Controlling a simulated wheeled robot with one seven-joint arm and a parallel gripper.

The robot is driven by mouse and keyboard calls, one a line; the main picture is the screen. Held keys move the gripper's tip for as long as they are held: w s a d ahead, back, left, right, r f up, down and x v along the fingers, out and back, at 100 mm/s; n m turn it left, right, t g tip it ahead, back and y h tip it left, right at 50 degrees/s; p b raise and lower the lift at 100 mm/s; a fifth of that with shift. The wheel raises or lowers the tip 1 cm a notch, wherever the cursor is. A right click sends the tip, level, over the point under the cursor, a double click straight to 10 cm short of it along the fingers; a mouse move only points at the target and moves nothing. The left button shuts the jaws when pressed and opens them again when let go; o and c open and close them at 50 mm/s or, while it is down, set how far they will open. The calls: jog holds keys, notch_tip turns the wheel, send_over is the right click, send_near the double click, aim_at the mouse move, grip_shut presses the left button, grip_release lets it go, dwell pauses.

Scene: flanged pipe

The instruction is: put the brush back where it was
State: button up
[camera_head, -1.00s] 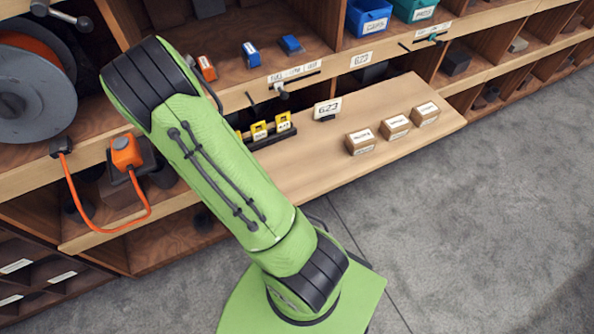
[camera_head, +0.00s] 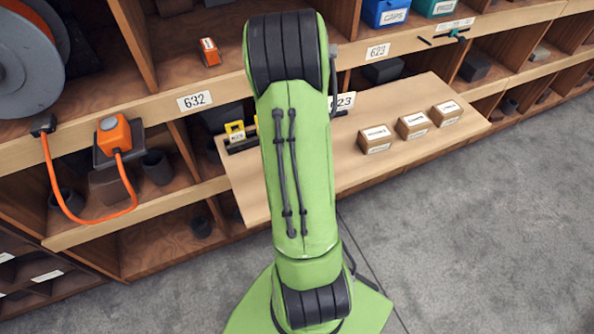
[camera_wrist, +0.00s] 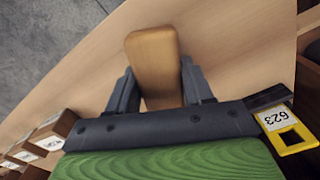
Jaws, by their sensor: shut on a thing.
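In the wrist view, my gripper (camera_wrist: 157,82) is shut on a smooth tan wooden block, which I take to be the brush (camera_wrist: 154,58). The block stands out between the two dark fingers, over the pale wooden board; I cannot tell whether it touches the board. Bristles do not show. In the head view my green arm hides both the gripper and the brush. The pull-out board (camera_head: 350,165) spreads on both sides of the arm.
Several small cartons (camera_head: 413,125) stand on the board's right side. A yellow tag holder (camera_head: 235,131) is left of the arm, and a yellow 623 tag (camera_wrist: 279,124) is right of the gripper in the wrist view. An orange plug with cord (camera_head: 113,134) sits at left. Open grey floor lies in front.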

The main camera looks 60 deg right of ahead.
jog(key=shift+f+b, duration=0.3)
jog(key=shift+f, duration=0.95)
jog(key=o, duration=1.3)
jog(key=shift+c, duration=0.2)
notch_tip(320, 180, up, 13)
jog(key=p, duration=0.3)
jog(key=shift+f, duration=0.2)
jog(key=w+a+r+n+t, duration=0.1)
jog(key=a+r+n, duration=0.1)
jog(key=a+r, duration=0.4)
jog(key=w+a+r+n+t, duration=0.2)
jog(key=a+r+n, duration=0.1)
jog(key=a, duration=0.5)
jog(key=s+a+r+n+t, duration=0.2)
jog(key=s+a+r+n, duration=0.2)
jog(key=s+a, duration=0.4)
jog(key=a+n, duration=0.1)
jog(key=a, duration=0.3)
jog(key=shift+a+r+n+t, duration=0.2)
jog(key=shift+n+t, duration=0.1)
